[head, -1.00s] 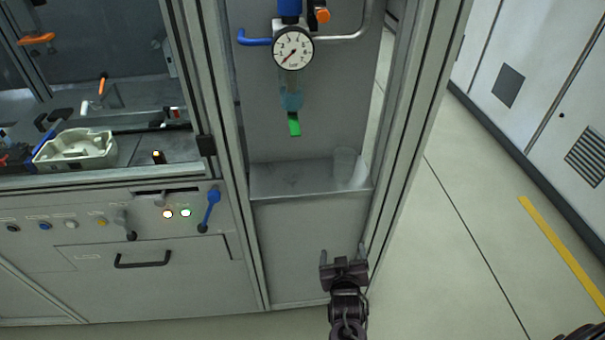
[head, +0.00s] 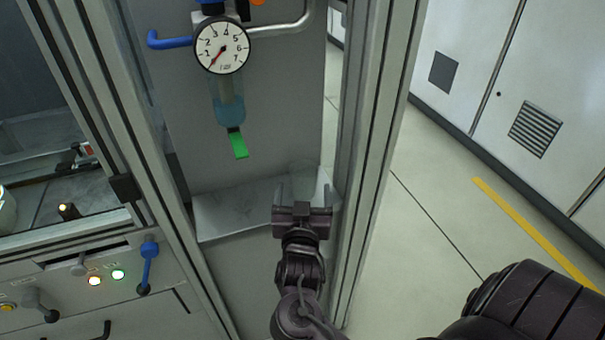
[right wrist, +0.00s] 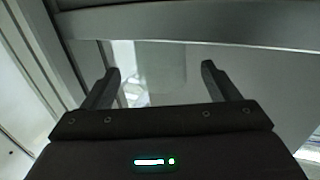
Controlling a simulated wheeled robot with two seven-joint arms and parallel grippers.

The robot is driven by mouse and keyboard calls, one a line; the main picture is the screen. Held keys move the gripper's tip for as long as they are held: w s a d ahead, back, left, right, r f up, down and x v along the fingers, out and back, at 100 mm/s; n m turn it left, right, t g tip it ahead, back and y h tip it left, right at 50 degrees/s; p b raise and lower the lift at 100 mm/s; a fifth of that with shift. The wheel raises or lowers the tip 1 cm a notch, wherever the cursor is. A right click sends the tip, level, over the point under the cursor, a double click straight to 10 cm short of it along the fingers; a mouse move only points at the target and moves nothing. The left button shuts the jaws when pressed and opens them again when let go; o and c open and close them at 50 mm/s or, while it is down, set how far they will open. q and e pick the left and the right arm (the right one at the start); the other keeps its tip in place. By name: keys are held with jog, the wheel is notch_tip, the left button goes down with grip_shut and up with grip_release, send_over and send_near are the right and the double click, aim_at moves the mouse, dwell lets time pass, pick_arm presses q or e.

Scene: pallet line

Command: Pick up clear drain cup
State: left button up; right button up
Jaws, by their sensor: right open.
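The clear drain cup (head: 301,177) stands on a small metal shelf (head: 232,212) below the gauge unit. It is faint against the grey, and its lower part is hidden behind my right gripper (head: 303,194). The right gripper is open and empty, in front of the cup near the shelf's front edge. In the right wrist view its two fingers stand wide apart. A faint pale shape (right wrist: 161,65), possibly the cup, shows between them; I cannot tell how far beyond the fingertips it is. My left gripper is not in view.
A pressure gauge (head: 222,46) with a blue-tinted bowl (head: 228,104) and a green tab (head: 238,145) hangs above the shelf. An aluminium post (head: 366,150) stands close to the gripper's right. Open floor (head: 430,215) lies beyond it.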

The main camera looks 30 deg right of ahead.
aim_at(304, 167)
jog(key=shift+w+d+r, duration=0.2)
jog(key=shift+w+d, duration=0.2)
jog(key=shift+w, duration=0.25)
jog(key=x, duration=0.5)
jog(key=shift+w+d+r, duration=0.2)
jog(key=shift+r, duration=0.05)
jog(key=c, duration=1)
jog(key=shift+c, duration=0.2)
jog(key=shift+r+p, duration=0.1)
jog(key=shift+p, duration=0.25)
